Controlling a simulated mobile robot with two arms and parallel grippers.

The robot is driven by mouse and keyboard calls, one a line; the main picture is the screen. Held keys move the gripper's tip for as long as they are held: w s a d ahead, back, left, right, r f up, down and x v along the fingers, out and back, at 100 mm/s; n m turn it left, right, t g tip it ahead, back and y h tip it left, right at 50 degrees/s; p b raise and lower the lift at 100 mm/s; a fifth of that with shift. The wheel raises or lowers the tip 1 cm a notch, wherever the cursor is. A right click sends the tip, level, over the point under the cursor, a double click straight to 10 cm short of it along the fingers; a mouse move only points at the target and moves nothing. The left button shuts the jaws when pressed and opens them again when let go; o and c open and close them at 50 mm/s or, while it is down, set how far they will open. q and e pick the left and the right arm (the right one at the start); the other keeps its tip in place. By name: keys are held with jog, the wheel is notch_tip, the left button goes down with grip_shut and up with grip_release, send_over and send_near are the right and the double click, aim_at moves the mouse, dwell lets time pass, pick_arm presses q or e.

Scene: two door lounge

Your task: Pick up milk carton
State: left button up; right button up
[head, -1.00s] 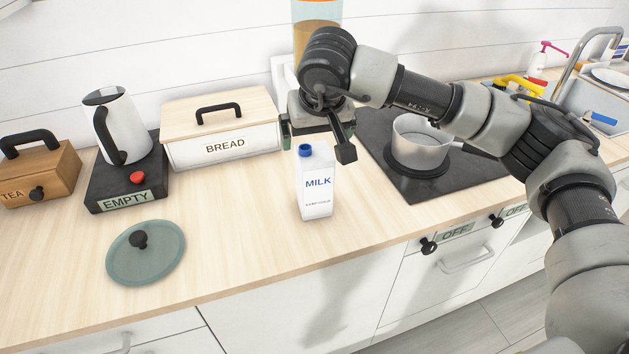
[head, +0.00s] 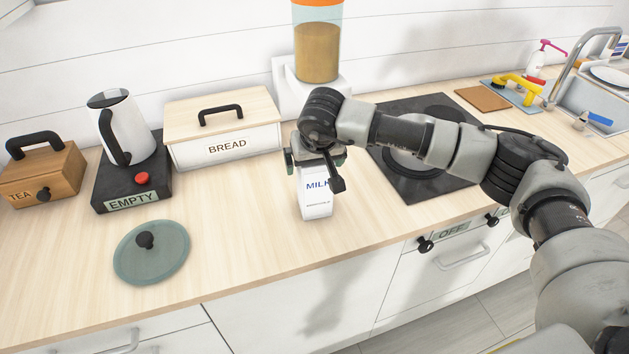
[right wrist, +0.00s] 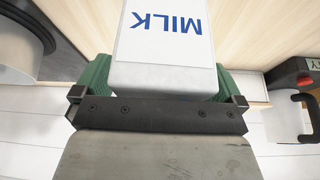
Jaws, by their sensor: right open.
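The white milk carton (head: 317,201) stands upright on the wooden counter in the head view, with blue MILK lettering on its front. Its blue cap and top are hidden by my right gripper (head: 316,165). My right gripper is open and has come down over the carton's upper part. In the right wrist view the carton (right wrist: 160,62) lies between the two green-padded fingers of the gripper (right wrist: 155,85). Whether the pads touch it I cannot tell. My left gripper is not in view.
A bread box (head: 225,147), a kettle (head: 120,125) on a black base and a tea box (head: 42,178) stand to the left. A green lid (head: 152,262) lies at front left. A black hob (head: 412,180) with a pot, partly hidden by my arm, is at right.

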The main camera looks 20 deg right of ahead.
jog(key=shift+c, duration=0.5)
jog(key=shift+w+r, duration=0.1)
jog(key=c, duration=1.6)
jog(key=shift+c, duration=0.2)
